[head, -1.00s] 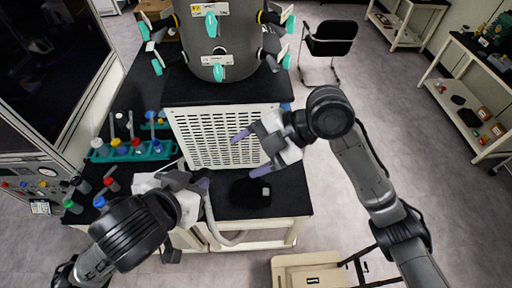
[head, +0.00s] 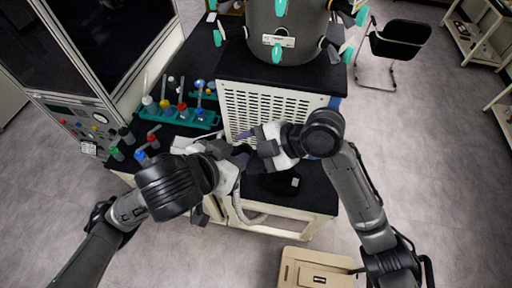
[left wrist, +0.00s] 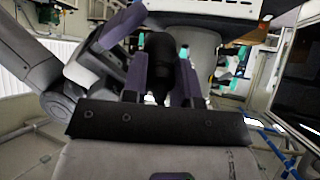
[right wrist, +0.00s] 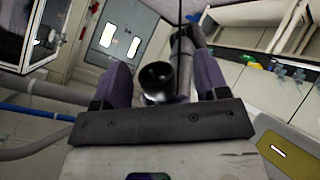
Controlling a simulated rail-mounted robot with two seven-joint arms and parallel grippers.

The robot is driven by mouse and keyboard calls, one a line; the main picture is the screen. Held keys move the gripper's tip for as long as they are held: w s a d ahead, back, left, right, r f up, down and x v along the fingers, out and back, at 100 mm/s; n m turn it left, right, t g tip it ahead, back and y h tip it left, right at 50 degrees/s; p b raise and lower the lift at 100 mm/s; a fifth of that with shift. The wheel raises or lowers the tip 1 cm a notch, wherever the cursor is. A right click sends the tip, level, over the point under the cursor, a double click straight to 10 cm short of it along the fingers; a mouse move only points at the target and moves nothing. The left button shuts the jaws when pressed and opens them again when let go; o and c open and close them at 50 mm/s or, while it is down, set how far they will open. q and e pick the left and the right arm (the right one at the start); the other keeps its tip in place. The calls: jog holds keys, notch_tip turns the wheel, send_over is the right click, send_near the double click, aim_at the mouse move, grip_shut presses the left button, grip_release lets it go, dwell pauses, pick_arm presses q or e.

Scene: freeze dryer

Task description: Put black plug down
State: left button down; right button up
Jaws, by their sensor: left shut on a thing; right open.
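The black plug (left wrist: 158,62) is held between the purple fingers of my left gripper (left wrist: 165,80). In the head view the plug (head: 243,150) is small and partly hidden between both grippers, above the black bench top. My left gripper (head: 232,153) is shut on it. My right gripper (head: 254,146) faces the left one at close range. In the right wrist view its fingers (right wrist: 162,88) are apart, and the plug's round hollow end (right wrist: 157,77) shows between them. I cannot tell whether they touch it.
A slotted cream panel (head: 275,112) stands right behind the grippers. A teal rack (head: 180,113) with several coloured-cap bottles is at the left. A pale hose (head: 238,208) hangs by the bench front. A black item (head: 275,186) lies on the bench top at right.

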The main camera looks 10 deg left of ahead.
pick_arm(q)
jog(key=shift+w, duration=0.1)
pick_arm(e)
jog(key=c, duration=1)
pick_arm(q)
jog(key=c, duration=0.8)
grip_release()
